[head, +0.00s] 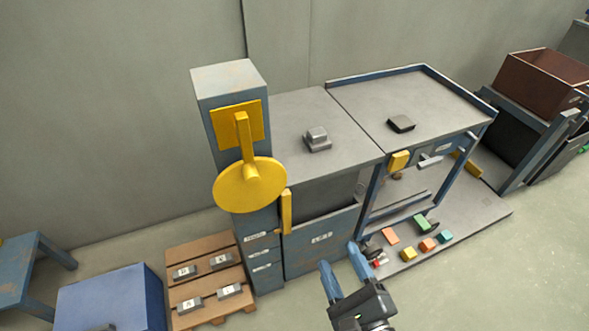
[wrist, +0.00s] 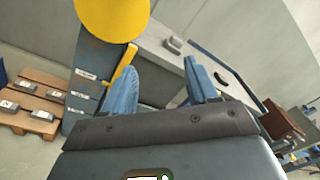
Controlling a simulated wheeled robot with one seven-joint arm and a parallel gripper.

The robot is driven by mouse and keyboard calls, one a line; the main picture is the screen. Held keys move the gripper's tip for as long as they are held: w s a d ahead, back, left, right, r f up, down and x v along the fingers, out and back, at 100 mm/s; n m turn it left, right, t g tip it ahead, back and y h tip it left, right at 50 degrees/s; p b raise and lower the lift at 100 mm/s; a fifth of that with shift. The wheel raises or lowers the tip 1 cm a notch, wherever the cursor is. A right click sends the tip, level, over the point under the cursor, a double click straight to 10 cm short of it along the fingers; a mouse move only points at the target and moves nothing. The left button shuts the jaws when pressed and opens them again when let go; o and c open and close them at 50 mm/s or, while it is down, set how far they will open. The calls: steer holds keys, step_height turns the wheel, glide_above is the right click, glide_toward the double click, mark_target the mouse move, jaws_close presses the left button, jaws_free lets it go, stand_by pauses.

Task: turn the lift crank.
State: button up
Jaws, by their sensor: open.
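A large yellow disc (head: 248,188) with a yellow bar (head: 242,130) and a square yellow plate (head: 256,108) behind it is on the front of a blue-grey column (head: 230,80). I take this to be the lift crank. The disc also shows at the top of the wrist view (wrist: 112,18), cut off by the frame edge. My gripper (head: 340,256) is open with nothing between its blue fingers. It is lower and to the right of the disc, apart from it. In the wrist view the fingers (wrist: 156,68) spread wide.
A yellow upright handle (head: 286,211) is on the cabinet front beside the column. A pallet (head: 205,262) with several grey blocks and a blue box (head: 112,298) stand at lower left. A low platform (head: 478,212) with several coloured blocks is at right. Floor at lower right is clear.

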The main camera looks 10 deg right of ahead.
mark_target(254, 181)
steer(key=shift+w+a+r+m+y+p, duration=0.3)
steer(key=shift+w+a+r+m, duration=0.35)
steer(key=shift+w+a+m, duration=1.65)
steer(key=shift+w+a+r+m+y+p, duration=0.25)
steer(key=shift+w+a+r+m, duration=0.7)
steer(key=shift+w+a, duration=2.35)
steer(key=shift+w+a+r+m+y+p, duration=0.3)
steer(key=shift+w+a+m, duration=1.65)
steer(key=shift+w, duration=1.75)
steer(key=shift+d, duration=0.1)
steer(key=shift+c, duration=0.3)
jaws_close()
